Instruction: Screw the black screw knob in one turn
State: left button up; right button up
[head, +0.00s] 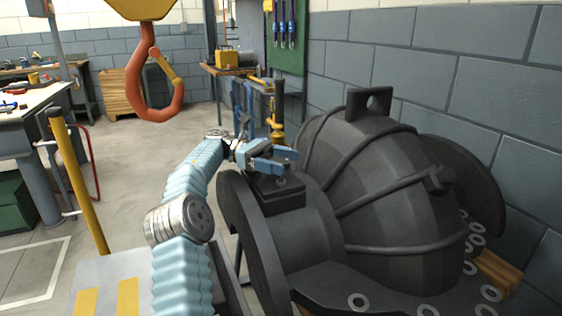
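A large black split casing (385,180) fills the right half of the head view, with a domed, ribbed body and a round flange at its left end. A dark square block (275,194) sits on top of its neck. My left gripper (281,160) is right above this block, its two blue fingers pointing right and a little apart. The black screw knob cannot be made out; the fingers and dark surfaces around them may hide it. I cannot tell whether the fingers hold anything. My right gripper is out of view.
An orange crane hook (176,100) hangs at upper left. A yellow post (78,180) stands left of my arm. A workbench (30,105) is at far left. A grey block wall (420,60) closes in behind the casing. Washers (358,302) lie along the casing's lower rim.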

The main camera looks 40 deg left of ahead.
pick_arm(q)
jog(key=shift+r, duration=0.35)
jog(key=s+d+r+b, duration=0.9)
jog(key=s+r+b, duration=0.1)
jog(key=r, duration=0.2)
jog(key=shift+s+b, duration=0.3)
jog(key=shift+s, duration=0.05)
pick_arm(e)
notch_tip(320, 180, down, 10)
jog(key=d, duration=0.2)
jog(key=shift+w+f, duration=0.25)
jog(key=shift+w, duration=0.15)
pick_arm(q)
jog(key=shift+r, duration=0.1)
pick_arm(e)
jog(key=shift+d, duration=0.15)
